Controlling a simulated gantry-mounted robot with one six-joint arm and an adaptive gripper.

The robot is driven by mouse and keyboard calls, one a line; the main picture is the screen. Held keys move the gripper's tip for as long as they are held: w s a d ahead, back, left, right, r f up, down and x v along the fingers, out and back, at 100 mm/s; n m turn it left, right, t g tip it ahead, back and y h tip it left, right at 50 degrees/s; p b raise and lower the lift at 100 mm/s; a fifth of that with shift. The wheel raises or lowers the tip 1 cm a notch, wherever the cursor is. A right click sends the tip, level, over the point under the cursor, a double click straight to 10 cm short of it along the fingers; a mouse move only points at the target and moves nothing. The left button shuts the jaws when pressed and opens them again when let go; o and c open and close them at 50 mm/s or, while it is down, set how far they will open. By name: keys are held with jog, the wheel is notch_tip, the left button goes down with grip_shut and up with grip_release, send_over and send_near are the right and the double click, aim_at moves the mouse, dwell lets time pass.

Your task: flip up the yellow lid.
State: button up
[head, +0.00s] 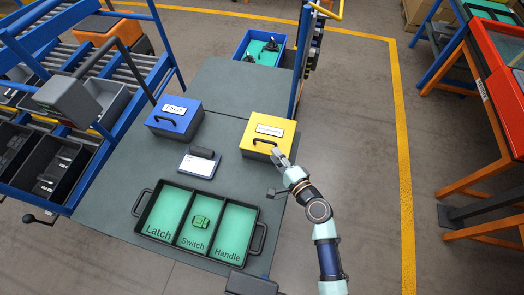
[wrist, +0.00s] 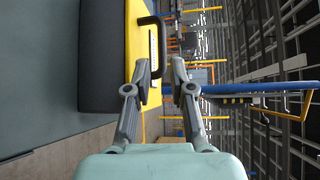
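The yellow lid (head: 277,129) tops a dark box at the right side of the grey table, and it is closed. It has a white label and a black handle (head: 264,143) on its near half. In the wrist view, the yellow lid (wrist: 136,50) is seen edge-on at upper left, with its handle (wrist: 157,22) standing out to the right. My gripper (head: 279,157) is at the box's near right corner in the head view.
A blue-lidded box (head: 174,117) stands left of the yellow one, with a white card (head: 197,165) and dark block between. A blue frame post (head: 299,62) rises behind the yellow box.

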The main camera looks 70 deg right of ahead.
aim_at(265, 141)
jog(key=x, duration=0.8)
jog(key=shift+a+r, duration=0.1)
jog(key=shift+r, duration=0.05)
jog(key=shift+c, duration=0.4)
grip_shut()
